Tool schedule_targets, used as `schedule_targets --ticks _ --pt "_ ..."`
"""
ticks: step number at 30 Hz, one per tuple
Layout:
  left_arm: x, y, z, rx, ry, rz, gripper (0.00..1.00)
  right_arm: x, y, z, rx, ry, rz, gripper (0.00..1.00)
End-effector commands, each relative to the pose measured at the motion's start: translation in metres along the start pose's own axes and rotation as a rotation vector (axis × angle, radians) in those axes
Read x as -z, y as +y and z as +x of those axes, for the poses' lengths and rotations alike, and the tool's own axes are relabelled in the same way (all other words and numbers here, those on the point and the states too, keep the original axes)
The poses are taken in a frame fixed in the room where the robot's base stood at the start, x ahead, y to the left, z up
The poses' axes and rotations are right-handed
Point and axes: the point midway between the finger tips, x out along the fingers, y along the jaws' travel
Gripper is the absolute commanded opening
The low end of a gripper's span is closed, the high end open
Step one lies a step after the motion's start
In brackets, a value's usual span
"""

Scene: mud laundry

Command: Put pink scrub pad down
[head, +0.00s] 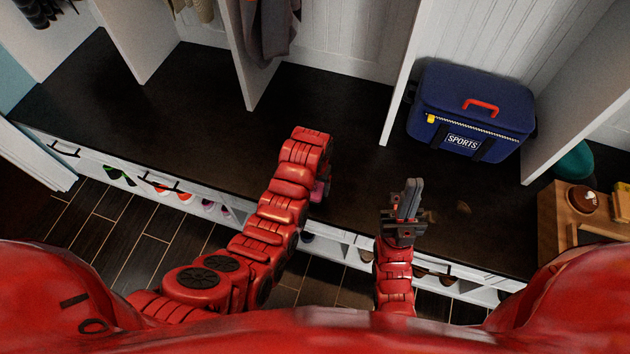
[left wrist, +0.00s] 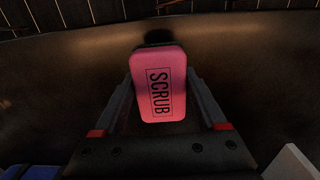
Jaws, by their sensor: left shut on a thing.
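The pink scrub pad (left wrist: 158,84), a rounded block with SCRUB printed on it, is between the two fingers of my left gripper (left wrist: 160,90) in the left wrist view. My left gripper is shut on it. In the head view my left arm hides most of that gripper, and only a small pink patch of the pad (head: 320,190) shows beside the arm, over the front part of the dark bench top (head: 190,110). I cannot tell whether the pad touches the bench. My right gripper (head: 409,192) is over the bench front, empty, its fingers together.
A blue SPORTS cooler bag (head: 470,108) stands on the bench at the right, between white dividers (head: 250,60). A wooden crate (head: 565,225) with a brown round item (head: 583,198) is at the far right. The bench's left part is clear. Shoes sit in cubbies below.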

Motion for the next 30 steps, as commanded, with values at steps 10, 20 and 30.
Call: schedule_targets --ticks 10,20,30 --pt "0.033 -0.01 0.003 0.001 -0.001 -0.001 0.0 0.0 0.0 0.0 0.0 0.0 0.0 0.0" --pt "0.039 -0.012 0.011 0.002 0.0 -0.001 0.0 0.0 0.0 0.0 0.0 0.0 0.0 0.0" --pt "0.038 -0.011 0.039 0.0 -0.001 -0.001 0.0 0.0 0.0 -0.002 0.0 0.0 0.0 0.0"
